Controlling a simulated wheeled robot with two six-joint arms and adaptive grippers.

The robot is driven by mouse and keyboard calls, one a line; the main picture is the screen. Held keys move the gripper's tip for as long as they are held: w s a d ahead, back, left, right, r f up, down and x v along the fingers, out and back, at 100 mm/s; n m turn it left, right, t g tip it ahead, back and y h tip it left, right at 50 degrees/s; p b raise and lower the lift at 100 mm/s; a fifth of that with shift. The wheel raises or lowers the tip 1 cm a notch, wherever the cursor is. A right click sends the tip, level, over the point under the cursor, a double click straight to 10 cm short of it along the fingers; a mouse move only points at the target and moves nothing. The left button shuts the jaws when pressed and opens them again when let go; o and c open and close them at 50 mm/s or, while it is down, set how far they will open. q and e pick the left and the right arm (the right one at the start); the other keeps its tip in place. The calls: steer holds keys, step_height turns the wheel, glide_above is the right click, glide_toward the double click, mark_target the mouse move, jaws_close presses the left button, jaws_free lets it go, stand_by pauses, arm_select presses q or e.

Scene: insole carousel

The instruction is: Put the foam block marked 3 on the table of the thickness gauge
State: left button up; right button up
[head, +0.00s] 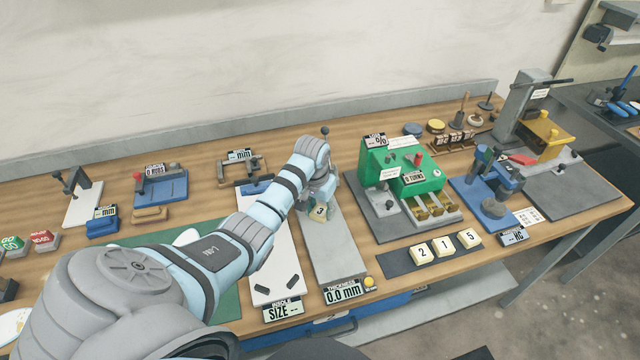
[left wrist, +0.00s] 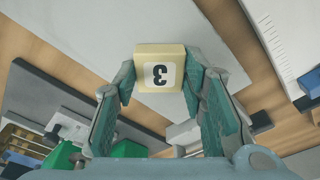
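The cream foam block marked 3 (head: 319,212) shows under my left gripper in the head view, over the grey plate of the thickness gauge (head: 338,250). In the left wrist view the block (left wrist: 160,72) sits between the fingertips, its number facing the camera and upside down. My left gripper (left wrist: 160,78) is shut on it, with a finger against each side. The gauge's display (head: 342,291) reads 0.0 mm. I cannot tell whether the block touches the gauge. My arm and hand hide part of the gauge's far end. My right gripper is not in view.
Blocks marked 2, 1 and 5 (head: 444,246) lie on a dark mat (head: 398,262). A green machine (head: 400,172) stands right of the gauge. A white sizing board (head: 272,262) lies left of it, partly under my arm. A blue scale stand (head: 492,190) is further right.

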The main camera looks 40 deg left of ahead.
mark_target(317, 217)
arm_select(q)
steer(key=o, duration=0.3)
steer(key=shift+r, duration=0.1)
steer(key=r, duration=0.4)
steer(key=s+r+p, duration=0.1)
steer(key=r, duration=0.7)
steer(key=shift+s+d+p, duration=0.15)
steer(key=shift+s+p, duration=0.2)
steer(key=shift+s, duration=0.05)
